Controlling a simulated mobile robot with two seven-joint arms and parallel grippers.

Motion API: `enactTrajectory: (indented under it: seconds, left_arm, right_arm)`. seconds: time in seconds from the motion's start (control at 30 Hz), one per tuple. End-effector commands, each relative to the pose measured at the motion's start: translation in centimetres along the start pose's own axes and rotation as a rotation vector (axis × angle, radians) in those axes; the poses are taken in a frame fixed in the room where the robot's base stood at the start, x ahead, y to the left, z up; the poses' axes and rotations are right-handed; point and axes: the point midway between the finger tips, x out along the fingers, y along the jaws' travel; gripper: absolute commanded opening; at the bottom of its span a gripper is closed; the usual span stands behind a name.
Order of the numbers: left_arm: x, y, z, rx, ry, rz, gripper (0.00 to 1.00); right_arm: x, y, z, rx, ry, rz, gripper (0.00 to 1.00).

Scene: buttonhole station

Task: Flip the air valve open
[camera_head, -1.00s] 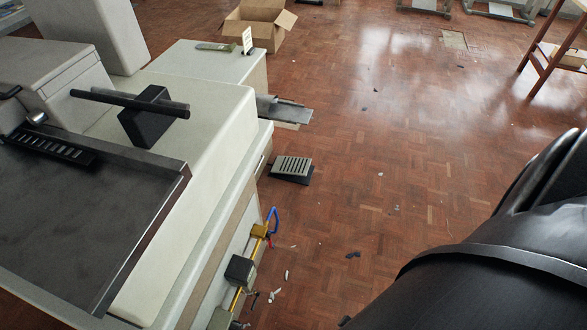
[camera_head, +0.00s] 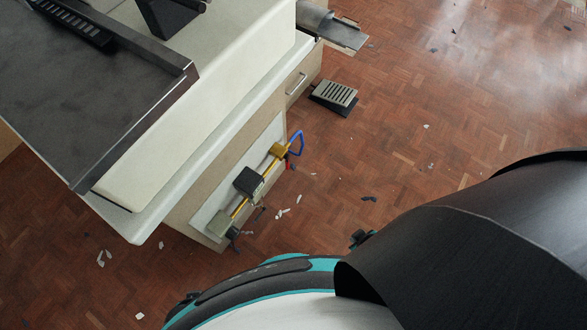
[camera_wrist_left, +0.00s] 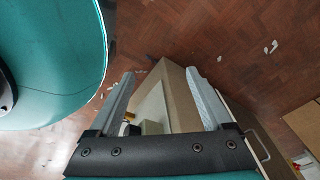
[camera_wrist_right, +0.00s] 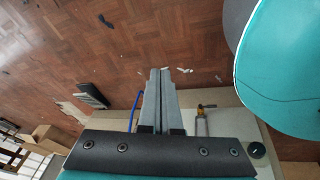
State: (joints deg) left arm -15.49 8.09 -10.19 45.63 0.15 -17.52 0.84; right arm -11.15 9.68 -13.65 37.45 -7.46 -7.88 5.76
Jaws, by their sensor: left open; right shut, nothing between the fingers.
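The air line is mounted on the station's pale side panel. In the head view it shows a brass pipe (camera_head: 240,207), a dark block (camera_head: 249,182), a brass fitting (camera_head: 278,150) with a small red part (camera_head: 289,161), and a blue hose (camera_head: 297,143). The valve's lever position is too small to tell. In the right wrist view my right gripper (camera_wrist_right: 160,72) is shut and empty, between the blue hose (camera_wrist_right: 135,110) and a brass fitting (camera_wrist_right: 203,107). In the left wrist view my left gripper (camera_wrist_left: 160,82) is open, with the panel and brass part (camera_wrist_left: 129,116) beyond its fingers.
The station's white worktop (camera_head: 220,105) overhangs the panel. A foot pedal (camera_head: 334,96) stands on the parquet floor (camera_head: 400,145), which has scraps on it. Floor to the right is mostly free.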

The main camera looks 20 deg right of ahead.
Motion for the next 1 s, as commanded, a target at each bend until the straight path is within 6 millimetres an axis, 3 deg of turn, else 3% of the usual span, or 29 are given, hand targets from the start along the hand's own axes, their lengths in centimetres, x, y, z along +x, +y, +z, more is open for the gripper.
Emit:
enactTrajectory:
  seconds: [0.03,0.23,0.5,0.73,1.0]
  left_arm:
    - [0.5,0.4,-1.5,-0.001,0.017,0.004,0.84]
    - [-0.3,1.6,-6.6,-0.007,0.053,0.017,0.84]
    - [-4.2,2.6,-12.2,-0.016,0.102,0.031,0.84]
    - [-9.2,3.0,-15.1,-0.024,0.143,0.04,0.84]
    - [-14.4,3.1,-16.1,-0.032,0.175,0.045,0.84]
  right_arm:
    - [1.2,0.8,-2.0,-0.049,0.05,0.013,0.0]
    - [3.5,2.7,-9.8,-0.264,0.248,0.03,0.0]
    - [5.0,2.7,-17.8,-0.571,0.453,-0.011,0.0]
    - [6.2,1.8,-21.4,-0.843,0.535,-0.083,0.0]
    - [7.3,1.7,-22.1,-1.066,0.522,-0.149,0.0]
